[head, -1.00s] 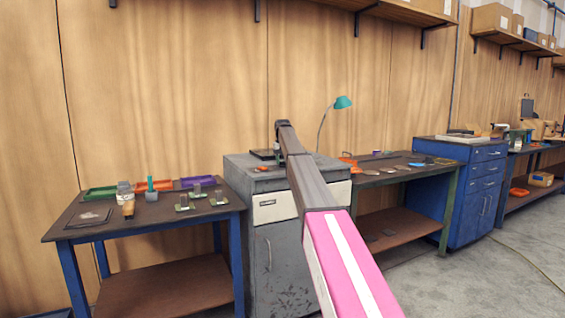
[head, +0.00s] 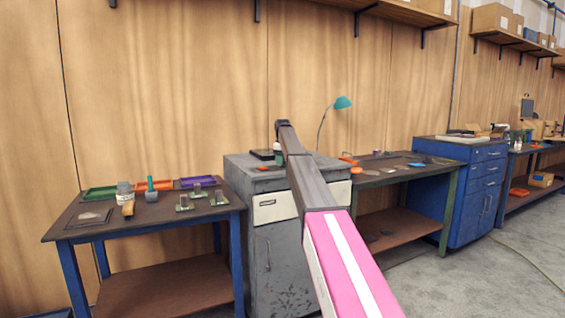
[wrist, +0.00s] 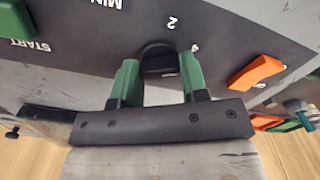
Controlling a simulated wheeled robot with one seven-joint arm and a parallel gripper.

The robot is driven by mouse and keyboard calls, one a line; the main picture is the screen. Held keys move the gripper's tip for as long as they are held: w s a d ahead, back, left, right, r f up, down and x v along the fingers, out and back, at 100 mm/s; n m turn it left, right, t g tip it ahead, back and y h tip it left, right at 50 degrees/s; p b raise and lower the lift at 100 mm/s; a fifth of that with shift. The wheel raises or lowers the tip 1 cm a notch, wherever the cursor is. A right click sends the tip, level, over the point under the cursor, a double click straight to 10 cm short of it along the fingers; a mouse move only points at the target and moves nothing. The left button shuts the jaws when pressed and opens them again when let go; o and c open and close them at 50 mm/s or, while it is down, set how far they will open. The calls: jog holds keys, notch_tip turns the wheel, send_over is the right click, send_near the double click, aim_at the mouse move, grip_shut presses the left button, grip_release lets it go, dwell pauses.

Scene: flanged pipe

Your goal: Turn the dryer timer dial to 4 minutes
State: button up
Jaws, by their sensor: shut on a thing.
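In the wrist view, the black timer dial (wrist: 158,56) sits on a dark panel between the green fingers of my gripper (wrist: 158,70). The fingers are shut on the dial, one on each side. A white "2" (wrist: 172,22) is printed beyond the dial, and "MIN" (wrist: 105,3) is at the top edge. A small white mark (wrist: 195,47) beside the right finger is too unclear to read. The dial's pointer cannot be made out. In the head view, my gripper is mostly hidden behind my arm, over the grey cabinet (head: 272,240).
In the head view, a workbench with trays (head: 100,192) stands left of the cabinet, and another bench (head: 400,177) with a teal lamp (head: 343,102) behind stands right.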

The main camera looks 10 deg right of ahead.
jog(key=shift+n, duration=0.3)
jog(key=o, duration=0.9)
jog(key=shift+r, duration=0.15)
notch_tip(320, 180, up, 11)
jog(key=shift+f, duration=0.2)
